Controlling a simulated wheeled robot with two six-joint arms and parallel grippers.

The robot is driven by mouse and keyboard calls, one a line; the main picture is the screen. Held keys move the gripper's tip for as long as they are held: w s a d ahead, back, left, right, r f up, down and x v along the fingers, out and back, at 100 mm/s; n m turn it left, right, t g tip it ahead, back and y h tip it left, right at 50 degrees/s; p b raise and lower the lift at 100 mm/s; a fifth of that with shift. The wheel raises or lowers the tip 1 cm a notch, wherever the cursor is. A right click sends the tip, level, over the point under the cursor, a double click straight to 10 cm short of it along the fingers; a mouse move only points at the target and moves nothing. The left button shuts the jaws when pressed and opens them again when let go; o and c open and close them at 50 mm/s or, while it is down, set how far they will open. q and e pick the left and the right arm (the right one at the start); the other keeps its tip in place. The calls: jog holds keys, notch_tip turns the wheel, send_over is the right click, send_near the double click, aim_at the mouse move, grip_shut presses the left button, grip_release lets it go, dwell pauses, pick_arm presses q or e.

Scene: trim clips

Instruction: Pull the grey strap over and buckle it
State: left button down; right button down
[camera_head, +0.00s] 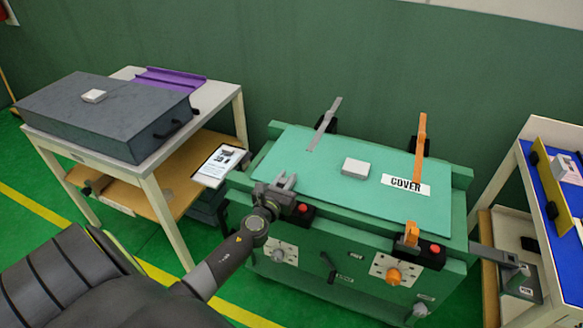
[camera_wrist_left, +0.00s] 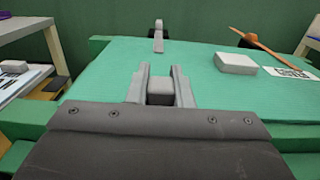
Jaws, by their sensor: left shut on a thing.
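The grey strap (camera_head: 325,124) rises from the far left edge of the green cover (camera_head: 300,170), its lower end lying on the cover. It also shows in the left wrist view (camera_wrist_left: 158,38), straight ahead and apart from my fingers. My left gripper (camera_head: 284,182) is at the cover's near left edge, by a black block with a red button (camera_head: 303,209). In the left wrist view its fingers (camera_wrist_left: 161,85) are shut on a small grey block (camera_wrist_left: 160,98), probably part of the grey buckle. The wrist hides most of that buckle. My right gripper is not in view.
An orange strap (camera_head: 420,136) stands at the far right, with an orange buckle (camera_head: 411,234) at the near edge. A white block (camera_head: 356,168) lies on the cover.

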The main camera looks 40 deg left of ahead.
aim_at(281, 186)
pick_arm(q)
jog(key=v, duration=0.3)
jog(key=shift+s+d, duration=0.1)
jog(key=shift+s, duration=0.2)
jog(key=shift+s+f, duration=0.2)
jog(key=shift+f, duration=0.1)
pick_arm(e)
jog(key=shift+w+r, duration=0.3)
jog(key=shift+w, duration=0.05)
pick_arm(q)
jog(key=c, duration=1.5)
grip_release()
jog(key=shift+s, duration=0.1)
jog(key=shift+o, duration=1.1)
jog(key=shift+s+r, duration=0.15)
jog(key=shift+r, duration=0.15)
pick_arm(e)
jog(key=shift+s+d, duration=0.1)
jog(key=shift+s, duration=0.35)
pick_arm(q)
jog(key=shift+d, duration=0.1)
